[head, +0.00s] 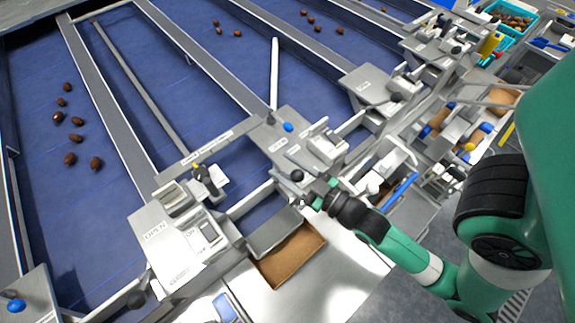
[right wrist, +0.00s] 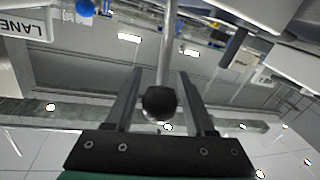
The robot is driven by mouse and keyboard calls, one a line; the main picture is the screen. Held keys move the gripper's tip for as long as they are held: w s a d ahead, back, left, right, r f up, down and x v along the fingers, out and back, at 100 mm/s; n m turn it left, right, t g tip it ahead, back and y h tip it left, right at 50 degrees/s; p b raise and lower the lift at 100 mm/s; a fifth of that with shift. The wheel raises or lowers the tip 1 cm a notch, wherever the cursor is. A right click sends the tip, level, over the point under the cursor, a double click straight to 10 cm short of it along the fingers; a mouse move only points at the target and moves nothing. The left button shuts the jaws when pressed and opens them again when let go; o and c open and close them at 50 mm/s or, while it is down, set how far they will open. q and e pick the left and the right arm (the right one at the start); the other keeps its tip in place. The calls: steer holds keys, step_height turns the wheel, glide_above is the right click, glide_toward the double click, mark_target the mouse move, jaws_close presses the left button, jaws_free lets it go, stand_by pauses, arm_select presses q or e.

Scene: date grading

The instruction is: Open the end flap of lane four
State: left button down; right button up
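A lever with a black ball knob (head: 297,175) stands at the end of a blue lane, beside a grey flap plate (head: 273,232) that slopes over a brown tray. My right gripper (head: 308,194) is at this knob. In the right wrist view the knob (right wrist: 160,103) sits between the two fingers of my right gripper (right wrist: 161,100), with a gap on either side. The fingers are open. A label reading "LANE" (right wrist: 25,28) shows at the upper left, its number cut off. My left gripper is not in view.
Brown dates (head: 77,121) lie on the blue lane at the left. A switch box (head: 207,232) and an OPEN plate (head: 155,233) stand left of the flap. A second black knob (head: 137,299) is at the lower left. A brown tray (head: 291,257) lies below the flap.

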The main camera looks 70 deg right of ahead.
jaws_close()
stand_by(1.1)
